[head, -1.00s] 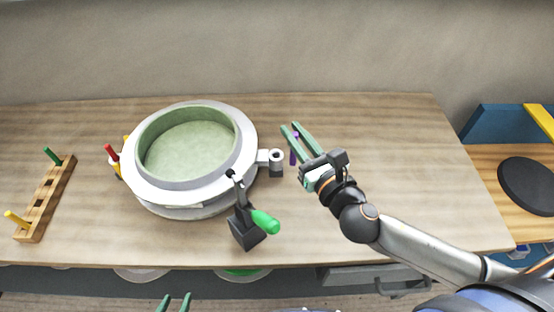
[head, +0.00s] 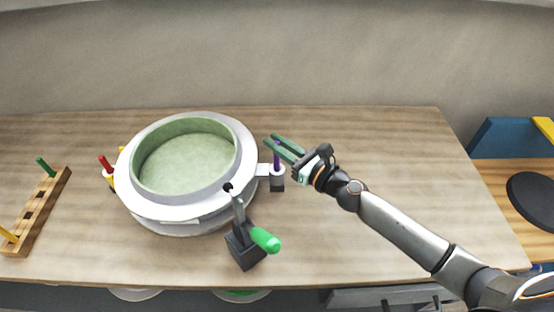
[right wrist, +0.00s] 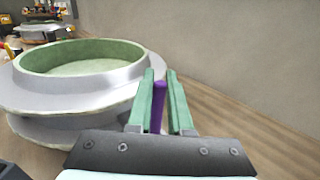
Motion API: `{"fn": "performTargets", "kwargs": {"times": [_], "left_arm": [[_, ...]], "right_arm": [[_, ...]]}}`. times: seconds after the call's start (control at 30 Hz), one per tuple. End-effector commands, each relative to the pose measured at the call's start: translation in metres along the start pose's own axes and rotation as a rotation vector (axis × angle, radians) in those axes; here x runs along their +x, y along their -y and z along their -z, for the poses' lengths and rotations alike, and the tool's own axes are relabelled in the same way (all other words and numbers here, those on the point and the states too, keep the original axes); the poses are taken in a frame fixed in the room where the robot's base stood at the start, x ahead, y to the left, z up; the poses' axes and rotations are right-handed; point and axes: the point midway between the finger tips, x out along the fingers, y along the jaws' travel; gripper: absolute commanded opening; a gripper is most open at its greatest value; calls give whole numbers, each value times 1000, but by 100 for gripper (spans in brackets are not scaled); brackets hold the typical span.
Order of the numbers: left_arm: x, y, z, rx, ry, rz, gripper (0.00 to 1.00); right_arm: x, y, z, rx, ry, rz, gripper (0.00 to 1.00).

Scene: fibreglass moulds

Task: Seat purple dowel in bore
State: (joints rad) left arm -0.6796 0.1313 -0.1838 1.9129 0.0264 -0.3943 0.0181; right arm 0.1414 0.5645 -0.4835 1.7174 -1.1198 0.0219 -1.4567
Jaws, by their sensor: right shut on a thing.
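The purple dowel (head: 277,158) stands upright between the green fingers of my right gripper (head: 272,139), which is shut on it. In the right wrist view the dowel (right wrist: 158,93) shows between the two fingers (right wrist: 160,85). The grey lug with the bore (head: 277,177) juts from the right side of the round mould (head: 222,203). The dowel's lower end meets the top of the lug in the head view. I cannot tell whether it is inside the bore or just above it. My left gripper is out of view.
A clamp with a green handle (head: 265,240) stands at the mould's front right. Red (head: 105,164) and yellow pegs are at its left. A wooden rack (head: 42,208) with green and yellow dowels lies at far left. The table (head: 420,180) right of my arm is clear.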

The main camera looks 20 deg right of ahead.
Motion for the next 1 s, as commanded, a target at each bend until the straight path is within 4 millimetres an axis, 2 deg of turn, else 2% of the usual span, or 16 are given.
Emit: {"fn": "performTargets", "kwargs": {"times": [0.27,0.67,0.7,0.8,1.0], "left_arm": [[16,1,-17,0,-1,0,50],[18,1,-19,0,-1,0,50],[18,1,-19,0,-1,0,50],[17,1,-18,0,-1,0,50],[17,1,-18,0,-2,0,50]], "right_arm": [[0,0,37,4,1,3,0],[0,0,41,0,0,1,0],[0,0,41,0,0,1,19],[0,0,39,0,0,1,30],[0,0,39,0,0,1,31]]}}
